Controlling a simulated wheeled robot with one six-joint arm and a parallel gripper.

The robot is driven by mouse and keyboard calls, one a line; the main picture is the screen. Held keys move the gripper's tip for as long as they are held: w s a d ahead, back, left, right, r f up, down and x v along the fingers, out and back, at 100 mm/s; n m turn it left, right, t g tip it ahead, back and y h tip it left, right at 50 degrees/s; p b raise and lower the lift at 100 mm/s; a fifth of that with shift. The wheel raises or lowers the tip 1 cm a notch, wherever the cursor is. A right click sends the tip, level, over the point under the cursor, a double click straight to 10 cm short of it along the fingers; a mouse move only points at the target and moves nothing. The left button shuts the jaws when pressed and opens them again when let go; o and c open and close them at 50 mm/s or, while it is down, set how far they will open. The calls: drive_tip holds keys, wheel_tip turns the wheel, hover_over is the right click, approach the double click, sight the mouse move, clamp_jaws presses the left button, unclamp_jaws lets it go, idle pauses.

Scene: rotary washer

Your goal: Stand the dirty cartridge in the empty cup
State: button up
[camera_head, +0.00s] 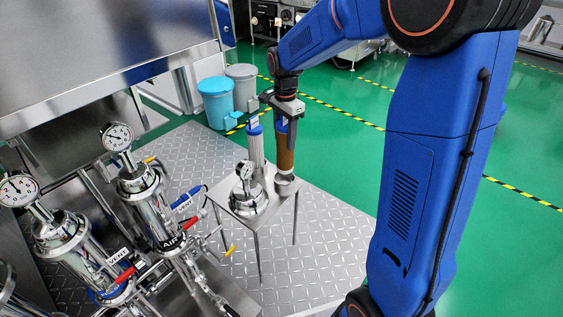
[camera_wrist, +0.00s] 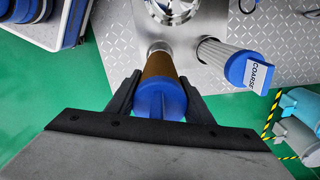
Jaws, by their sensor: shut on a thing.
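The dirty cartridge (camera_head: 285,155) is a brown cylinder with a blue cap; it also shows in the wrist view (camera_wrist: 158,66). My gripper (camera_head: 284,112) is shut on it near the blue cap, and a finger stands on each side of the cap in the wrist view (camera_wrist: 160,100). The cartridge hangs about upright over a small steel cup (camera_head: 284,187) at the right corner of the small table. Its lower end meets the cup's mouth in the picture; I cannot tell whether it is inside or just above. The cup's inside is hidden.
A white cartridge (camera_head: 256,150) with a blue cap marked COARSE stands close to the left. A steel housing with a gauge (camera_head: 246,190) is in front on the same small table (camera_head: 272,208). Blue and grey bins (camera_head: 216,100) stand behind. Steel filter vessels (camera_head: 145,195) are at left.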

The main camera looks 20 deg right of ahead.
sight(285, 153)
drive_tip(key=shift+f, duration=3.55)
drive_tip(key=o, duration=1.2)
